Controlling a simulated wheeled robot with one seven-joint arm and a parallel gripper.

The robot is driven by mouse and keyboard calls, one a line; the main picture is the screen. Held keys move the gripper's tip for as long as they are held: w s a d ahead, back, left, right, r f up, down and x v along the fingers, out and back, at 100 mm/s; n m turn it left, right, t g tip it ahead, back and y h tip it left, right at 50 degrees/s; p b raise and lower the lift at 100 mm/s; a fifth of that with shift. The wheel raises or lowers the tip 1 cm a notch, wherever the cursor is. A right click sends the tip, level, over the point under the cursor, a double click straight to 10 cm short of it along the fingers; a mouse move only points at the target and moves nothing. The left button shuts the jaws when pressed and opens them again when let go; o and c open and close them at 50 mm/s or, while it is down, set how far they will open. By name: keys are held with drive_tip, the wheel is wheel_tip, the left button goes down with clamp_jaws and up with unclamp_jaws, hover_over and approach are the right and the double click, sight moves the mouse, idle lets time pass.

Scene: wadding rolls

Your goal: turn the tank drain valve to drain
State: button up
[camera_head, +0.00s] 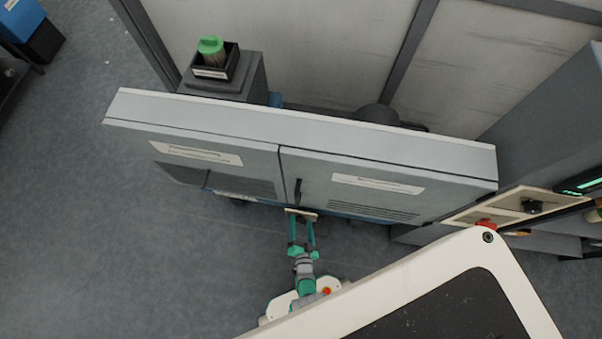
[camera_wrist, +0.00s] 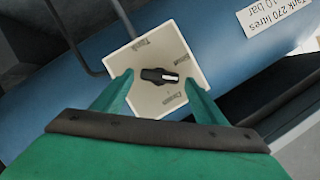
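The drain valve is a black knob (camera_wrist: 160,76) on a square cream plate (camera_wrist: 150,99) in front of a blue tank (camera_wrist: 60,110) in the wrist view. The knob lies roughly level in the picture, its white mark toward the right. The plate carries small words around the knob, hard to read; the lower one looks like "Drain". My gripper (camera_wrist: 157,80) is open, its two green fingers on either side of the knob, with visible gaps. I cannot tell how far their tips are from the plate. In the head view my gripper (camera_head: 301,216) reaches to the cabinet's lower front edge.
A long grey cabinet (camera_head: 300,122) with two doors and a black handle (camera_head: 298,191) stands over the tank. A white label (camera_wrist: 277,20) on the tank reads "Tank 270 litres". A dark pipe (camera_wrist: 66,35) runs beside the plate. Open floor (camera_head: 130,255) lies at left.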

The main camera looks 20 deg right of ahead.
drive_tip(key=shift+s, duration=0.2)
drive_tip(key=shift+s+r, duration=0.15)
drive_tip(key=shift+s, duration=0.35)
drive_tip(key=v, duration=0.9)
drive_tip(key=shift+a, duration=0.3)
drive_tip(key=shift+r, duration=0.1)
